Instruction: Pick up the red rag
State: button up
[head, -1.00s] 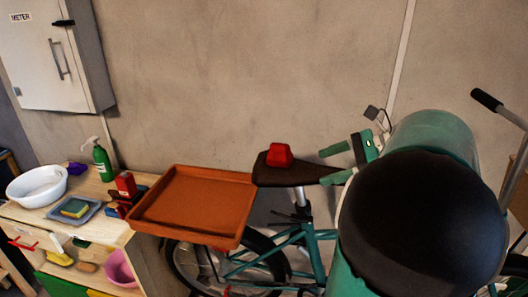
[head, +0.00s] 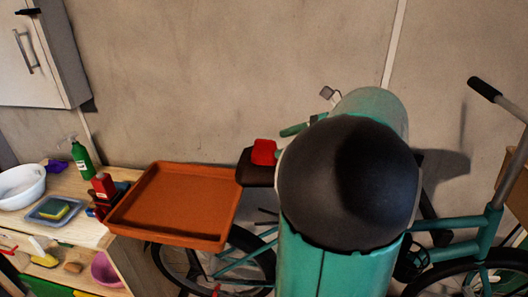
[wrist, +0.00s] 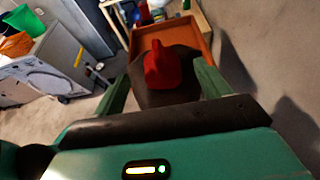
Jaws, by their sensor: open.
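The red rag (head: 263,152) is a bunched lump on a dark bicycle saddle (head: 249,170), just right of the orange tray in the head view. In the wrist view the rag (wrist: 160,68) stands up in the centre, on the saddle (wrist: 168,97). My gripper (wrist: 163,78) is open, with one green finger on each side of the rag and saddle in that view. I cannot tell how far the rag is from the fingers in depth. In the head view my arm hides most of my gripper (head: 294,130); a green finger shows right beside the rag.
An orange tray (head: 175,205) lies left of the saddle. A wooden bench (head: 85,224) holds a white basin (head: 22,187), a green bottle (head: 81,158) and a sponge (head: 54,209). The teal bicycle frame (head: 452,250) stands below and right of my arm.

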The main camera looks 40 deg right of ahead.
aim_at(254, 147)
jog(key=x, duration=0.8)
jog(key=shift+a+r, duration=0.1)
jog(key=shift+r, duration=0.25)
jog(key=c, duration=1)
jog(key=shift+r, duration=0.1)
jog(key=shift+c, duration=0.2)
